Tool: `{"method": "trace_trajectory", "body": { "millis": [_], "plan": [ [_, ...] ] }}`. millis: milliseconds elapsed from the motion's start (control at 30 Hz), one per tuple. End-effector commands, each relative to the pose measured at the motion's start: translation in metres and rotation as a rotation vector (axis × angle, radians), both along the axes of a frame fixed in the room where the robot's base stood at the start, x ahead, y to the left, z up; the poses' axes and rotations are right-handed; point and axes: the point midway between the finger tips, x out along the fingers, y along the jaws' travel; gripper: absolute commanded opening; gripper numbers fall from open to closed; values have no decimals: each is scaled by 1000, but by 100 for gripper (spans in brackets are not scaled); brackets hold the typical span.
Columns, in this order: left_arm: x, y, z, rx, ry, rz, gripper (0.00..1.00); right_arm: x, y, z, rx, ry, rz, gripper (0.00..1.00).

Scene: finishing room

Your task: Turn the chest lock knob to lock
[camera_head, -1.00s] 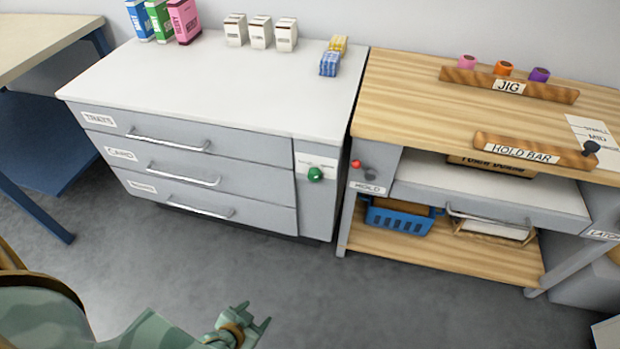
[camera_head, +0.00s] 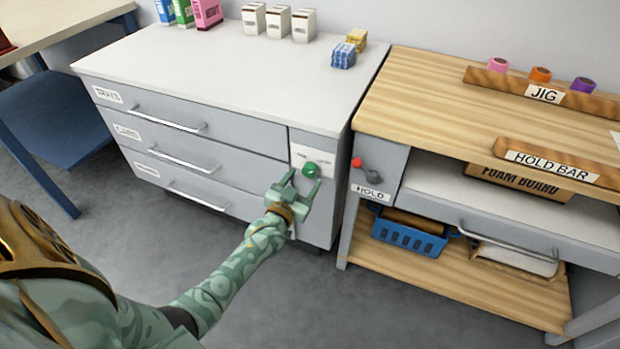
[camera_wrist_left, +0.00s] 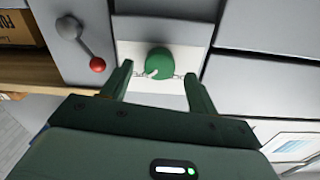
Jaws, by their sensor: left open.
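The green lock knob (camera_head: 310,170) sits on a pale plate on the right-hand front panel of the grey drawer chest (camera_head: 215,60). My left gripper (camera_head: 297,186) is open just in front of and a little below the knob. In the left wrist view the knob (camera_wrist_left: 159,62) shows beyond and between the two spread fingertips (camera_wrist_left: 157,75), with a small light pointer mark on it. I cannot tell whether the fingers touch it; nothing is held. The plate's lettering is too small to read. My right gripper is not in view.
A wooden workbench (camera_head: 440,90) stands close on the right, with a red-tipped lever (camera_head: 357,163) above a HOLD label. A blue basket (camera_head: 408,232) is on its lower shelf. Boxes stand at the back of the chest top. The floor in front is clear.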

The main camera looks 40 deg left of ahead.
Motion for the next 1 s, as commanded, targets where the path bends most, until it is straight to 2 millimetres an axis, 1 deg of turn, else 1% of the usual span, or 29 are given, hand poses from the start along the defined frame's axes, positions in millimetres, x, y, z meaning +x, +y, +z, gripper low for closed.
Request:
{"method": "trace_trajectory", "body": {
  "millis": [33,100,200,333,533,567,600,700,1000],
  "plan": [
    [9,2,-4,1,1,0,59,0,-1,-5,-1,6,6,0],
    [17,3,-4,1,2,-1,59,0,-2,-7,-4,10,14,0],
    [25,5,-2,0,1,-1,59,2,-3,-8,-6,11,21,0],
    [29,6,0,-1,0,-1,59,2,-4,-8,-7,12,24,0],
    [29,6,1,-1,0,-1,59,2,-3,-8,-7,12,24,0],
    [29,6,1,-1,0,-1,51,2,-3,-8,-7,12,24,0],
    [29,6,1,-1,0,-1,40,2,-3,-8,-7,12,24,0],
    [28,6,0,-1,0,-1,15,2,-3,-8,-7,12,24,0],
    [28,6,1,-22,-4,-1,15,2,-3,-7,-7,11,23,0]
  ]
}}
